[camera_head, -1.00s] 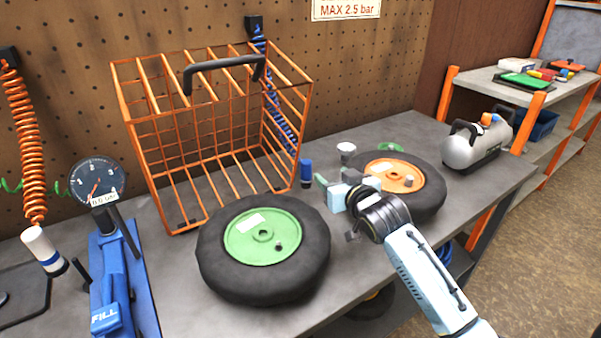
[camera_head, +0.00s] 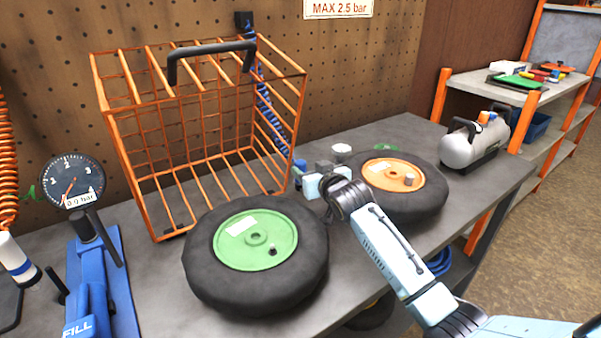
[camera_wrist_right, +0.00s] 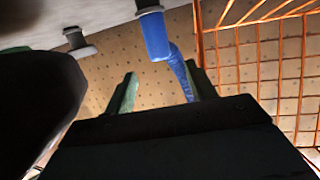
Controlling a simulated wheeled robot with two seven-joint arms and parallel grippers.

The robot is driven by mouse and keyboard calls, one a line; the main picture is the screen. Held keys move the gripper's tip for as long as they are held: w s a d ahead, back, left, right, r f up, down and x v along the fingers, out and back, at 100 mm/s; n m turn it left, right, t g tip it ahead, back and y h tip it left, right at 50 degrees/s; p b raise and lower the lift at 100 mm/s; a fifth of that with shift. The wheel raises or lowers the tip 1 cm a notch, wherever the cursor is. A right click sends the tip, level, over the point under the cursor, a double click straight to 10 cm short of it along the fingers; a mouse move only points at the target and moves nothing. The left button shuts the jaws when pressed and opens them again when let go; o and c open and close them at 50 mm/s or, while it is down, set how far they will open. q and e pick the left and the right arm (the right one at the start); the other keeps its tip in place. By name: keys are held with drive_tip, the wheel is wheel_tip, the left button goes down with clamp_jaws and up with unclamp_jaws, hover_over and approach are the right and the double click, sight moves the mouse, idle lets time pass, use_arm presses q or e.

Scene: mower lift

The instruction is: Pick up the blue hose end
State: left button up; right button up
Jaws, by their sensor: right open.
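My right gripper (camera_head: 299,178) is open, close to the hose end in the head view. In the right wrist view, the hose end (camera_wrist_right: 156,38) shows beyond and between the two green fingertips (camera_wrist_right: 162,82); nothing is held. I cannot tell whether a finger touches it. My left gripper is not in view.
The orange wire cage (camera_head: 120,108) stands left of the gripper. A green-hubbed tyre (camera_head: 205,280) lies in front, and an orange-hubbed tyre (camera_head: 425,205) lies under my right arm. A blue gauge stand (camera_head: 105,270) is at the left, a grey compressor (camera_head: 462,150) at the right.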

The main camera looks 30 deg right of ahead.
sight(302, 164)
drive_tip(key=w, duration=0.1)
drive_tip(key=w+f+b, duration=0.1)
drive_tip(key=w, duration=0.1)
drive_tip(key=shift+w+d, duration=0.1)
drive_tip(key=shift+w, duration=0.75)
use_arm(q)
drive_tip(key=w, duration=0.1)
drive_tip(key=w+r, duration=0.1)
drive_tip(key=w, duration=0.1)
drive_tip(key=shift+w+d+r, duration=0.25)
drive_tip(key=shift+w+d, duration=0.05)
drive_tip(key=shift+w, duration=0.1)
use_arm(e)
drive_tip(key=c, duration=1.2)
